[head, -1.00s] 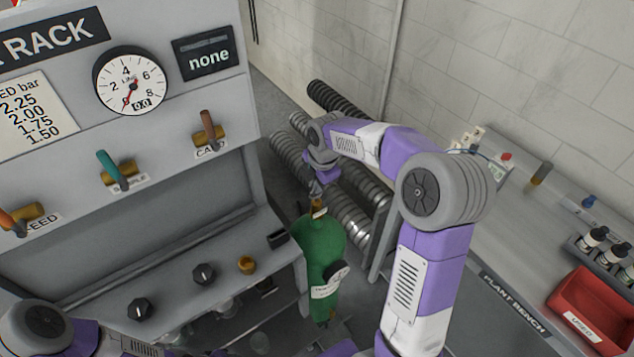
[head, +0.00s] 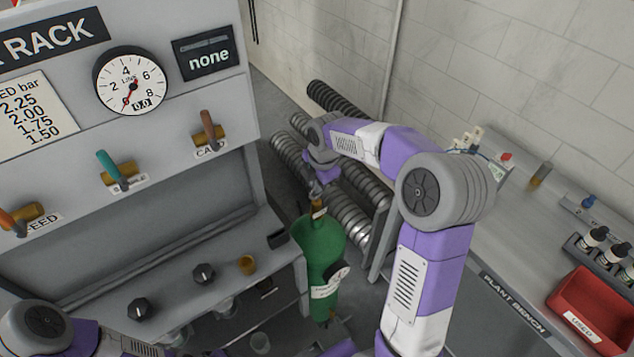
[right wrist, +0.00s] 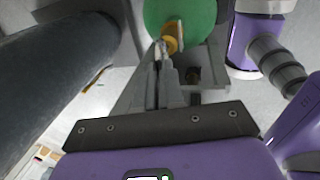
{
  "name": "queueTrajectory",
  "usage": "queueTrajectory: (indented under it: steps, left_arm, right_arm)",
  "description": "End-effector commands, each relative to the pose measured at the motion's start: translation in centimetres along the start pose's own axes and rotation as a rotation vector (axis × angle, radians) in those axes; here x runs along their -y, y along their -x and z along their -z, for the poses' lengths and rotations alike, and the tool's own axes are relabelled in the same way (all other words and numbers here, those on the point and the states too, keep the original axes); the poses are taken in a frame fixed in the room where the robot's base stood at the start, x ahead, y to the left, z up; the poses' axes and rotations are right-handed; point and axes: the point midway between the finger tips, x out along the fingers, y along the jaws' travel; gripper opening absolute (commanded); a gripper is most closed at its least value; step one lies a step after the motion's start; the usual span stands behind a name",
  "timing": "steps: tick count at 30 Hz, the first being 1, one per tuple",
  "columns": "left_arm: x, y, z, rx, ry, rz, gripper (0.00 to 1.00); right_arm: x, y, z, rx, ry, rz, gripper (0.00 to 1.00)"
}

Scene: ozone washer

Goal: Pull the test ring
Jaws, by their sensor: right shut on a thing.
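A green cylinder (head: 320,252) with a small gauge (head: 339,271) and a brass fitting (head: 318,208) on top stands right of the rack. My right gripper (head: 317,190) reaches down to this fitting. In the right wrist view its fingers (right wrist: 163,62) are closed together on a small metal piece beside the brass fitting (right wrist: 172,36). This piece appears to be the test ring, but the fingertips mostly hide it. The green cylinder (right wrist: 182,12) shows just beyond. My left arm shows at the lower left of the head view; its gripper is out of the picture.
The grey rack (head: 262,215) stands at left with a line gauge (head: 131,81), lever valves and knobs. Ribbed hoses (head: 350,220) lie behind the cylinder. The plant bench (head: 520,250) at right holds bottles (head: 594,238) and a red tray (head: 560,300).

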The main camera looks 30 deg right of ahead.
Motion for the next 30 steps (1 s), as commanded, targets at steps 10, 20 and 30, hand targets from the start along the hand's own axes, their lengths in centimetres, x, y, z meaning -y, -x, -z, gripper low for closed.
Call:
queueTrajectory:
  steps: [10,20,30]
  left_arm:
    - [-0.1,0.2,0.0,0.0,0.0,0.0,0.45]
    - [-0.6,1.5,-0.1,0.0,0.0,0.0,0.45]
    - [-0.5,1.4,-0.1,0.0,0.0,0.0,0.45]
  right_arm:
    - [-0.1,0.2,0.0,0.0,0.0,-0.002,0.0]
    - [-0.4,2.0,0.0,0.001,-0.001,-0.003,0.0]
    - [-0.4,1.9,0.0,0.001,0.0,-0.003,0.34]
